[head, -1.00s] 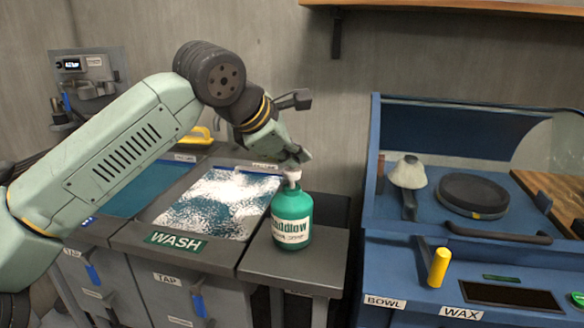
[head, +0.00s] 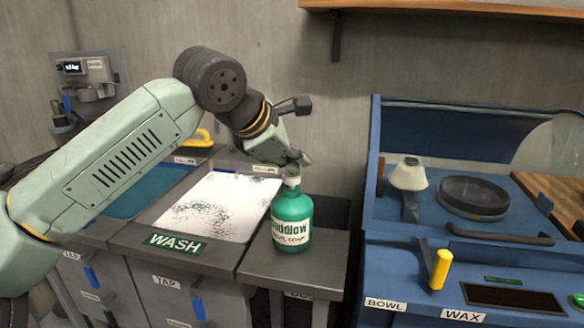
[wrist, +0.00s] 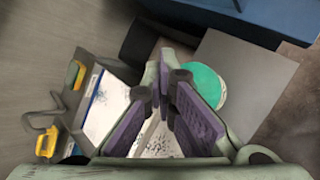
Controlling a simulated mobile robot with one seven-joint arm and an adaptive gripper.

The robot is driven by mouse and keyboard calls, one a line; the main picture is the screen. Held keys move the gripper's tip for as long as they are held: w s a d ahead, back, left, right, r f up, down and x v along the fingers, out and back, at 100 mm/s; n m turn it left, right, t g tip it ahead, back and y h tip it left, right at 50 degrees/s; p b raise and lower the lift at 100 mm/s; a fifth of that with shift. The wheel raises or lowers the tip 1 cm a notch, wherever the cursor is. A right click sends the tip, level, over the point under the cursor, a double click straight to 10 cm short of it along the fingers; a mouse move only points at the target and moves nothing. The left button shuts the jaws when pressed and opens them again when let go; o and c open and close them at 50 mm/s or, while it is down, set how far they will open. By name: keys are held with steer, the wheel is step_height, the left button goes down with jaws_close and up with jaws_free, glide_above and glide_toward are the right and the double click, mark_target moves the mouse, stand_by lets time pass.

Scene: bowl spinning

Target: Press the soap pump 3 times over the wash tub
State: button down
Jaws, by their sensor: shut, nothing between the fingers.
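The soap bottle (head: 292,222) is green with a white pump top (head: 292,179) and stands upright on a grey side shelf beside the wash tub. My gripper (head: 297,164) is shut and empty, its tip at the pump top, pointing down; it seems to touch it. The wash tub (head: 214,207), behind the WASH label, is mostly covered in white foam with a few dark specks near its front. In the wrist view my purple-padded fingers (wrist: 168,104) come together beside the green bottle (wrist: 208,84), partly hiding it.
A teal-filled tub (head: 140,196) lies left of the wash tub, with a yellow handle (head: 200,138) behind. A blue machine (head: 450,260) with a BOWL label, a WAX label and a yellow lever (head: 439,268) stands at right. Bare shelf (head: 325,258) shows around the bottle.

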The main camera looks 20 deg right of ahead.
steer(key=shift+r+p, duration=0.8)
steer(key=shift+r, duration=0.4)
steer(key=shift+r, duration=0.1)
step_height(320, 180, up, 5)
steer(key=p, duration=0.3)
steer(key=shift+p, duration=0.3)
